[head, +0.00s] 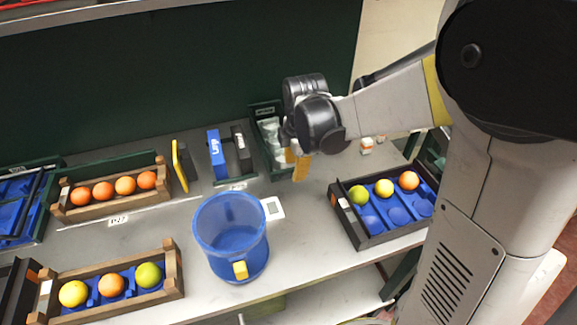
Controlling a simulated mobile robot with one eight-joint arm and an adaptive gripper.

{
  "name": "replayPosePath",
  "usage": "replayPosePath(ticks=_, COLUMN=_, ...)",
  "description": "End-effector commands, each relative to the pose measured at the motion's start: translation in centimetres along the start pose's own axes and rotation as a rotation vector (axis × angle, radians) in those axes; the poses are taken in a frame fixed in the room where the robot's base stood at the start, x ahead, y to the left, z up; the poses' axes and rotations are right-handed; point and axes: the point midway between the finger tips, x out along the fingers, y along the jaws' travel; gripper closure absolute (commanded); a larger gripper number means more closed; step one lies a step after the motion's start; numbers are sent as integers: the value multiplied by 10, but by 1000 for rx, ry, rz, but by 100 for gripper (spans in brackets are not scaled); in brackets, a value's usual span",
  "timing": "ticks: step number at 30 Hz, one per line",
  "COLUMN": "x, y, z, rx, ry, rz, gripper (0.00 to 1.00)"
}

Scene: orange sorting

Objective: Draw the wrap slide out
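A dark green, narrow tray (256,147) stands at the back of the table and holds crumpled whitish material (271,132). A small label is on its far end. I take this tray to be the wrap slide, but its lettering is too small to read. My gripper (296,163) hangs at the tray's right side, with its orange fingertips pointing down. The black gripper body and wrist cover part of the tray's right side. I cannot tell whether the fingertips touch the tray, nor how far apart they are.
A blue bucket (231,248) stands at the front middle. Crates of oranges stand at back left (118,204), front left (104,307) and right (375,238). A blue-and-black holder (216,155) and a yellow-edged panel (180,166) stand left of the tray. Bare tabletop lies before my gripper.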

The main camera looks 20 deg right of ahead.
Motion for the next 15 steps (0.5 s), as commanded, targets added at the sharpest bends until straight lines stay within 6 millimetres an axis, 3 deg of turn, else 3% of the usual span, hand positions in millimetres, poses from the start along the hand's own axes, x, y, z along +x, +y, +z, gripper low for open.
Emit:
replayPosePath(ticks=1, x=11, y=0, z=0, rx=0, ry=0, rz=0, gripper=66)
replayPosePath(ticks=6, x=27, y=0, z=0, rx=0, ry=0, rz=0, gripper=66)
replayPosePath(ticks=15, x=29, y=0, z=0, rx=1, ry=0, rz=0, gripper=66)
